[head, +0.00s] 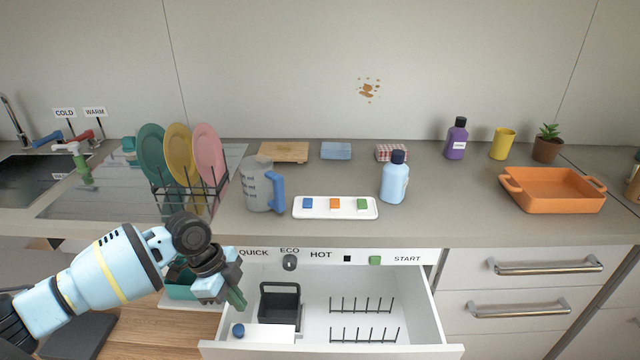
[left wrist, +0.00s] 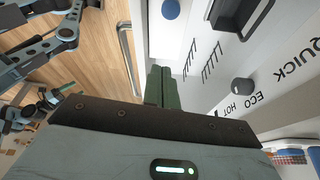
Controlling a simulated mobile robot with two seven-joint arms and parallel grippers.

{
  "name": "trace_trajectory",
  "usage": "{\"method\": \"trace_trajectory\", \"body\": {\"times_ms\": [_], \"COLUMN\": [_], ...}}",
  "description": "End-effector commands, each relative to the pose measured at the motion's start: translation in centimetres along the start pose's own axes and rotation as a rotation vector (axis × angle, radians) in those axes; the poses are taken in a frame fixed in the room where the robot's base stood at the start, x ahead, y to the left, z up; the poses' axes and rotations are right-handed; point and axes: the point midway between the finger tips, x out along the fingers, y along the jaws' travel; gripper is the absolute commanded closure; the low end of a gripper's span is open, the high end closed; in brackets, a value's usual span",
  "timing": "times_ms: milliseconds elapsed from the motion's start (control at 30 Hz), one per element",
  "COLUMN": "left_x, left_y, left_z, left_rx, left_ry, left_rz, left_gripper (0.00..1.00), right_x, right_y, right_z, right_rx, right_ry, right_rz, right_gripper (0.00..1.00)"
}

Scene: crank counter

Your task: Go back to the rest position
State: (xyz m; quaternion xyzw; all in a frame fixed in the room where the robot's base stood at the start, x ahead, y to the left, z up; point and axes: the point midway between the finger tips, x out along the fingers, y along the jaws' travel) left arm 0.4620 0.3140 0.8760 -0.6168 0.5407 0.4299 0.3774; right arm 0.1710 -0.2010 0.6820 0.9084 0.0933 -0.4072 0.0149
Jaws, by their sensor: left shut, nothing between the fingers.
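My left gripper (head: 236,299) is at the lower left of the head view, over the left edge of the open dishwasher drawer (head: 415,325). Its green fingers are shut with nothing between them. In the left wrist view the shut fingers (left wrist: 162,88) show against the drawer's white side. The ECO dial (head: 290,262) on the front panel is to the right of the gripper and apart from it. My right gripper is not in the head view.
The drawer holds a dark basket (head: 280,308), racks (head: 362,305) and a blue knob-like piece (head: 238,330). On the counter stand a jug (head: 258,185), a white tray (head: 335,214) with coloured blocks, a blue bottle (head: 394,182) and an orange dish (head: 553,198). Plates (head: 208,155) stand at left.

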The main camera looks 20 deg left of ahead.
Motion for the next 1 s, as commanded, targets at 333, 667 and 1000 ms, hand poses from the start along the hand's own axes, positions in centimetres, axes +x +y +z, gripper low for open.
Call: {"method": "trace_trajectory", "body": {"times_ms": [333, 667, 1000], "left_x": [6.5, 13.6, 14.4], "left_y": [5.6, 16.6, 26.4], "left_z": [-2.6, -6.3, -5.8], "left_rx": [-0.037, -0.267, -0.715], "left_ry": [-0.010, -0.006, -0.050], "left_rz": [0.047, 0.029, -0.065], "left_gripper": [1.00, 1.00, 1.00], "right_x": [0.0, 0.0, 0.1], "right_y": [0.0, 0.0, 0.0], "right_z": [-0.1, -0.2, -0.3], "right_rx": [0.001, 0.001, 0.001], "right_ry": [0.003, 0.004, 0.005], "right_rz": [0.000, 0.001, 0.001], "right_gripper": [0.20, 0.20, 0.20]}}
